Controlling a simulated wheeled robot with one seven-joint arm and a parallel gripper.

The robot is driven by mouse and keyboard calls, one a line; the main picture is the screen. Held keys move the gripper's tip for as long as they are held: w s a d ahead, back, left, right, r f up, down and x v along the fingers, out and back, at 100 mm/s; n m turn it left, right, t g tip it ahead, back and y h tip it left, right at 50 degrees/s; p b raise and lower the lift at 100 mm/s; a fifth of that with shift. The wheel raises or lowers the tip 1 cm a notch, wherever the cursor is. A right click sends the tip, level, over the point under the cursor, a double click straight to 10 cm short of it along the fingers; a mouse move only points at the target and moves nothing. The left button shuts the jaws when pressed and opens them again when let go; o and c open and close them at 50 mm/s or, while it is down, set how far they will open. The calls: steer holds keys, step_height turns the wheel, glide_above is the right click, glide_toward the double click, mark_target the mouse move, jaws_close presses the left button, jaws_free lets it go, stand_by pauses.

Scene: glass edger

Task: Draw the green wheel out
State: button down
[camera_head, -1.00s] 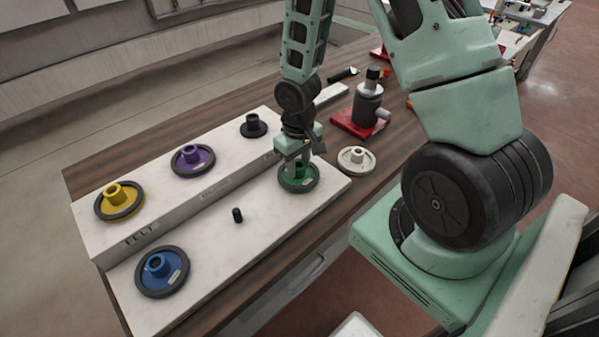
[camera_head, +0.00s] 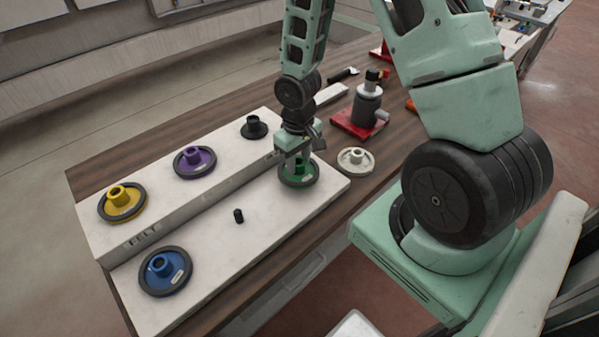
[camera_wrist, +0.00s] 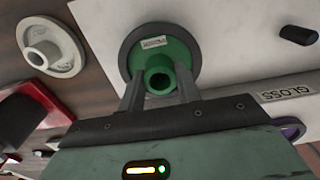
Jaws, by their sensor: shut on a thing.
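The green wheel (camera_head: 298,175) has a dark rim and a raised green hub. It is at the right end of the front white board (camera_head: 270,225) in the head view. My gripper (camera_head: 296,160) is directly above it, pointing down. In the wrist view, the green wheel (camera_wrist: 160,58) shows a small label, and the two fingers of my gripper (camera_wrist: 160,88) are shut on its hub, one on each side. The fingers partly cover the near side of the wheel. I cannot tell whether its underside touches the board.
A short black peg (camera_head: 239,216) stands bare between the green wheel and a blue wheel (camera_head: 165,270). Yellow (camera_head: 121,200), purple (camera_head: 194,161) and black (camera_head: 254,127) wheels sit on the raised back board. A cream wheel (camera_head: 355,160) lies on the table, near a red-based device (camera_head: 362,118).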

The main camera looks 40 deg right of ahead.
steer(key=shift+r+p, duration=1.9)
steer(key=shift+r, duration=0.5)
step_height(320, 180, up, 4)
steer(key=p, duration=0.3)
